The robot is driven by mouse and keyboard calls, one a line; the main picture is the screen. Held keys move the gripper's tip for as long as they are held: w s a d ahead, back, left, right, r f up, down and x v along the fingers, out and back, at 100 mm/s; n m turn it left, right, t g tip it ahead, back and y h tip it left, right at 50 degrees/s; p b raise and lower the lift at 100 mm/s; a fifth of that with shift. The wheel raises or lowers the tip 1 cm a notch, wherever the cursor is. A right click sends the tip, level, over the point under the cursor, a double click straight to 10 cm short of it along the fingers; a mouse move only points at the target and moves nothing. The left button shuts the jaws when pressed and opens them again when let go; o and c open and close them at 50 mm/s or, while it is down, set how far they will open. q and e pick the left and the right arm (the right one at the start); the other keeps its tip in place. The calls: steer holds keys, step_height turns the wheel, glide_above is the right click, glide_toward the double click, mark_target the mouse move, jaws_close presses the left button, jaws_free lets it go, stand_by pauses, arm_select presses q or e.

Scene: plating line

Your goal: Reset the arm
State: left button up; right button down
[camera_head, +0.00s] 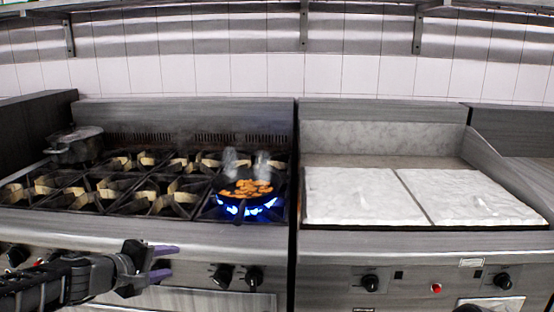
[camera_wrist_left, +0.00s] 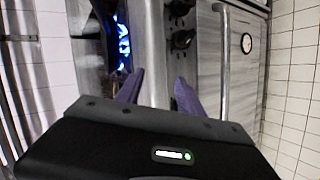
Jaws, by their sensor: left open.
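My left gripper (camera_head: 163,262) comes in from the lower left in the head view, in front of the stove's front panel and apart from the knobs. Its purple fingers are open and empty. In the left wrist view the two fingers (camera_wrist_left: 158,92) stand apart with nothing between them, and the stove's front edge shows behind them. My right gripper cannot be made out; only a small dark shape shows at the bottom right edge of the head view.
A dark pan (camera_head: 240,188) with orange-brown food sits over a lit blue flame (camera_head: 247,209), steaming. A lidded pot (camera_head: 76,146) stands at the back left of the burners. Control knobs (camera_head: 222,276) line the front. The griddle to the right holds two pale slabs (camera_head: 350,196).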

arm_select(q)
steer(key=s+d+f+m+g+y+p, duration=0.15)
steer(key=s+f, duration=0.25)
steer(key=f, duration=0.5)
steer(key=s+d+f+m+g+y+p, duration=0.15)
steer(key=s+f, duration=0.25)
steer(key=f, duration=0.5)
steer(key=s+d+f+m+g, duration=0.15)
steer(key=s+f, duration=0.25)
steer(key=f, duration=0.4)
steer(key=s+d+f+m+g+p, duration=0.1)
steer(key=s+d+f+g, duration=0.1)
steer(key=s, duration=0.5)
steer(key=s+d+f+m+g+h+p, duration=0.1)
steer(key=s+d+f+m+g+p, duration=0.1)
steer(key=s+d+f, duration=0.2)
steer(key=s+d+f+m+g+h+p, duration=0.1)
steer(key=s+d+f, duration=0.3)
steer(key=s+d, duration=0.4)
steer(key=s+m+g, duration=0.1)
steer(key=s, duration=0.3)
steer(key=shift+d, duration=0.25)
